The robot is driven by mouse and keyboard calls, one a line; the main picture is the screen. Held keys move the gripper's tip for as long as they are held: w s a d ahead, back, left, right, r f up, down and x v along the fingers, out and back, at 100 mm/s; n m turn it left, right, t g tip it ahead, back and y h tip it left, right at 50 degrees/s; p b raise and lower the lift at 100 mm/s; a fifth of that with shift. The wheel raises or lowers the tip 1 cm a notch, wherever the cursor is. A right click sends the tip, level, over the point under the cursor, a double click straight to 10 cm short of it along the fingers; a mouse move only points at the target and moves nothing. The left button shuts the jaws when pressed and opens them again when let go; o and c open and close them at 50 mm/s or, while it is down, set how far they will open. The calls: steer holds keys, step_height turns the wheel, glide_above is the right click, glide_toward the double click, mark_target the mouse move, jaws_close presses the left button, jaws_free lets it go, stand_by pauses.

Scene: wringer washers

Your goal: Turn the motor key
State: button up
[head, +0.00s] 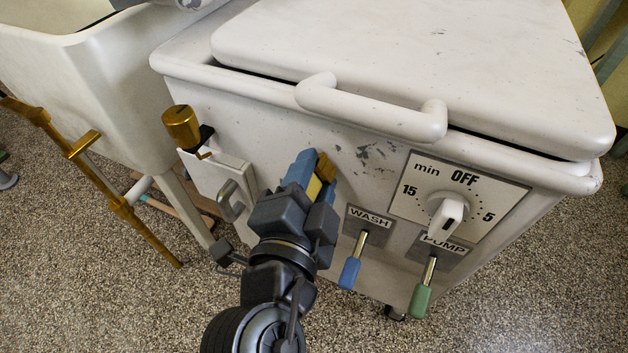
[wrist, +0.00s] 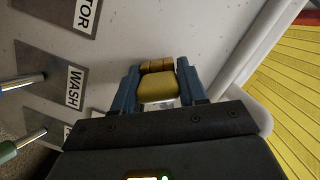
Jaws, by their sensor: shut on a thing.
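The motor key is a brass-yellow key with a wide bow (wrist: 157,90), on the front of the white washer (head: 340,200). In the wrist view it stands between the two blue fingers of my gripper (wrist: 160,92), with its banded brass part beyond them. In the head view the key's brass part (head: 325,167) shows past my gripper (head: 312,176). My gripper is shut on the key. A label (wrist: 62,12) ending in "TOR" is partly in the wrist view. How far the key is turned I cannot tell.
Right of my gripper are the blue WASH lever (head: 350,270), the green PUMP lever (head: 422,295) and the white timer knob (head: 445,216). The lid handle (head: 375,112) juts out above. A brass knob (head: 181,127) and a grey handle (head: 232,200) are at left.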

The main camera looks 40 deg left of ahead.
steer(key=shift+s+a+r+m+t+y+b, duration=0.1)
steer(key=shift+m+t+y+b, duration=0.15)
steer(key=shift+m+b, duration=1.95)
steer(key=shift+s+a+r+m+t+y+b, duration=0.15)
steer(key=shift+m+y+b, duration=0.4)
steer(key=shift+b, duration=3.15)
steer(key=shift+w+d+m, duration=0.1)
steer(key=shift+m, duration=0.75)
steer(key=o, duration=0.7)
steer(key=shift+h, duration=0.3)
steer(key=o, duration=0.9)
steer(key=shift+w+d+f, duration=0.1)
steer(key=shift+f, duration=0.1)
steer(key=shift+o, duration=0.2)
steer(key=shift+d, duration=0.1)
steer(key=v, duration=0.7)
steer(key=shift+f, duration=0.15)
